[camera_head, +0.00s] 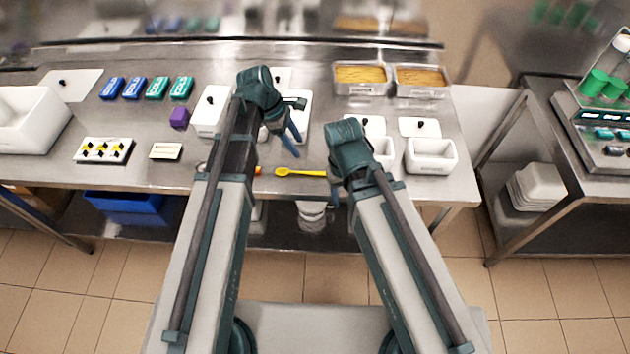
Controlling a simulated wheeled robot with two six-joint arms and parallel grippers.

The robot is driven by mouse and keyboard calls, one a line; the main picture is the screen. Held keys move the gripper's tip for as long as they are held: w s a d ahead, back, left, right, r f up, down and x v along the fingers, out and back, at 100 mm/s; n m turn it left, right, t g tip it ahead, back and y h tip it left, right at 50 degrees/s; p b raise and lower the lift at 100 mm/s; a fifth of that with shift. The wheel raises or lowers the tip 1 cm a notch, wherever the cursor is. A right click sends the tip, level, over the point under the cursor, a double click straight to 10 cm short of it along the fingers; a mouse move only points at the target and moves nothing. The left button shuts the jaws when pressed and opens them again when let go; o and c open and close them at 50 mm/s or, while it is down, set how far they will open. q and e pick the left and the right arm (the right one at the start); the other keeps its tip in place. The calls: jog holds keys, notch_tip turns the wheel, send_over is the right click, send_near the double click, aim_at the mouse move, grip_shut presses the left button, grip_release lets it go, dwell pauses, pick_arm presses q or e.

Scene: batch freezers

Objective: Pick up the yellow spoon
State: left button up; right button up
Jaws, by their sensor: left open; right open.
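The yellow spoon (303,173) lies flat near the front edge of the steel table, between my two arms. Its bowl end is on the left and its handle runs right to my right arm's wrist. My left gripper (291,140) is open and empty, above the table a little behind the spoon. My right gripper (335,190) is at the table's front edge, beside the spoon's right end; its fingers are mostly hidden by my own arm. I see nothing held in it.
White containers (431,155) stand right of my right arm, and steel trays of yellow food (361,77) stand behind. The steel table (310,158) is bare around the spoon.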

pick_arm(q)
jog(key=shift+w+n, duration=0.25)
jog(key=shift+n, duration=0.25)
jog(key=b, duration=0.7)
send_near(319, 172)
notch_tip(319, 172, down, 2)
jog(key=shift+w+a+f, duration=0.1)
jog(key=shift+a+f, duration=0.05)
jog(key=shift+f, duration=0.05)
jog(key=shift+d+f+b, duration=0.3)
jog(key=shift+b, duration=0.2)
jog(key=b+x, duration=0.4)
jog(key=x, duration=0.1)
jog(key=shift+d+b, duration=0.3)
jog(key=shift+b, duration=0.05)
grip_shut()
